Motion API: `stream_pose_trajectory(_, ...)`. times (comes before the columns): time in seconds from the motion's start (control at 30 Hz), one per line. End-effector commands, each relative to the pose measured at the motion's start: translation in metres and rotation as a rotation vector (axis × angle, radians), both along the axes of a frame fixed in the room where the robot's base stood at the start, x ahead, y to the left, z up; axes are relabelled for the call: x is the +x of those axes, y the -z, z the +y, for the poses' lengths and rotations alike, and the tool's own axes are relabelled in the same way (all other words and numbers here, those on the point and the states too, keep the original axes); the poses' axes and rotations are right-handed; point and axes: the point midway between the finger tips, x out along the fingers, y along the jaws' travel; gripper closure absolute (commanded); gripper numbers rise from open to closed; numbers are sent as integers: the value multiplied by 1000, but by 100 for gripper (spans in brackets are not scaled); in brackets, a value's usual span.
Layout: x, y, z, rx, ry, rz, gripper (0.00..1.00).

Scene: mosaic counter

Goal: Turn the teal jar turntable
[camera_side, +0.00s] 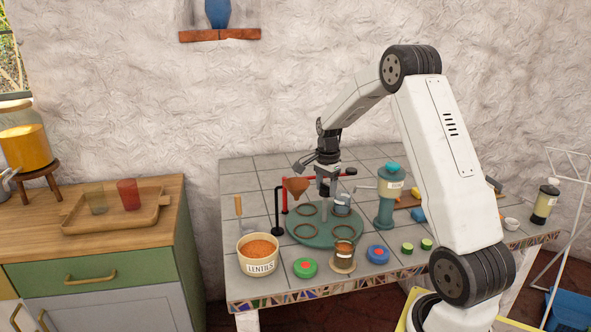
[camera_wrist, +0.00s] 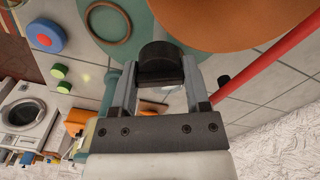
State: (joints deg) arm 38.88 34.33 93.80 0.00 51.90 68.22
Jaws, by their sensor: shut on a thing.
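The teal jar turntable (camera_side: 322,237) lies flat on the tiled counter, with several ring-shaped holders on top; it also shows in the wrist view (camera_wrist: 152,22). A glass jar (camera_side: 342,204) stands on its right side, while the other visible rings look empty. A pale post (camera_side: 326,185) rises from its middle. My gripper (camera_side: 327,165) points down over the post. In the wrist view my gripper (camera_wrist: 160,78) is shut on a dark round knob (camera_wrist: 160,58), one finger each side.
A copper funnel (camera_side: 297,185) and red rod (camera_side: 284,196) stand close left of my gripper. A teal grinder (camera_side: 388,203) stands right. A lentils bowl (camera_side: 259,257), green lid (camera_side: 305,267), filled jar (camera_side: 344,254) and blue lid (camera_side: 377,254) line the front.

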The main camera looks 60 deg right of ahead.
Motion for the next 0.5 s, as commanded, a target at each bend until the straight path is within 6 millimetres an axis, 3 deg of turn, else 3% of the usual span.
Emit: stream_pose_trajectory(0.5, 1, -2, 0, -2, 259, -3, 100)
